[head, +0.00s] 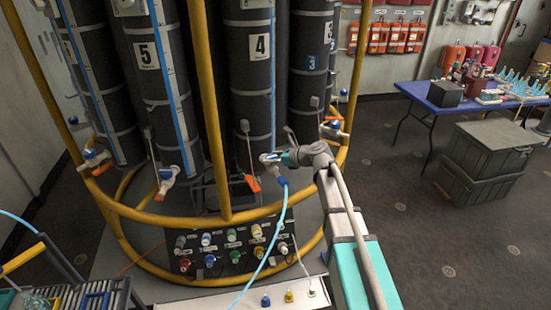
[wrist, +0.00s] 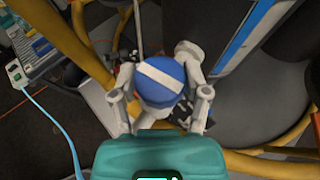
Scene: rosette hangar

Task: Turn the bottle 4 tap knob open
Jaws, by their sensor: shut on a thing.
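Bottle 4 (head: 258,85) is a tall black cylinder with a white number label, standing inside a yellow tube frame. Its tap knob (wrist: 163,82) is round and blue with a white stripe across its face, seen close up in the wrist view. In the head view my gripper (head: 272,158) is in front of the foot of bottle 4, and the tap is largely hidden there.
Yellow frame tubes (head: 222,190) pass close to my gripper. Bottle 5 (head: 150,85) stands left and bottle 3 (head: 308,60) right. A light-blue hose (head: 272,245) hangs below my gripper, in front of a connector panel (head: 232,247). A blue table (head: 430,92) and grey crates (head: 490,150) stand right.

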